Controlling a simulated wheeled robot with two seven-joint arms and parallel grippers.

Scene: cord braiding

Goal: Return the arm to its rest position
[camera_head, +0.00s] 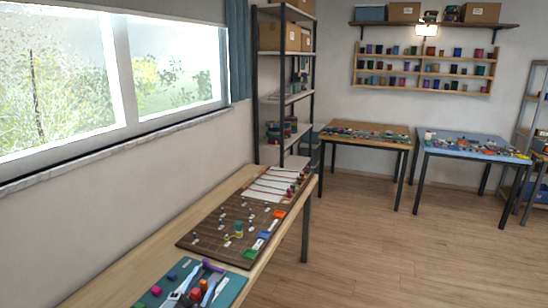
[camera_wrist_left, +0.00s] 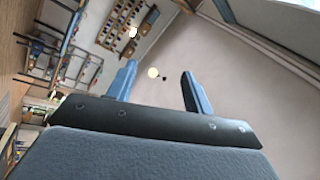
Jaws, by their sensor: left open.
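My left gripper (camera_wrist_left: 158,74) shows in the left wrist view, its two blue fingers wide apart with nothing between them. It points up toward the pale wall and ceiling, tilted, clear of any surface. I cannot make out either gripper clearly in the head view. A dark brown board (camera_head: 215,228) with pegs and cords lies on the long wooden table (camera_head: 108,275) under the window. A teal mat (camera_head: 226,290) with coloured pieces lies at the near end of that table, cut off by the bottom edge.
A metal shelf rack (camera_head: 256,100) stands past the table's far end. A wooden table (camera_head: 345,144) and a blue-topped table (camera_head: 468,155) stand at the back, both with small items on top. A spool rack (camera_head: 425,74) hangs on the wall. The wood floor (camera_head: 380,240) at right is clear.

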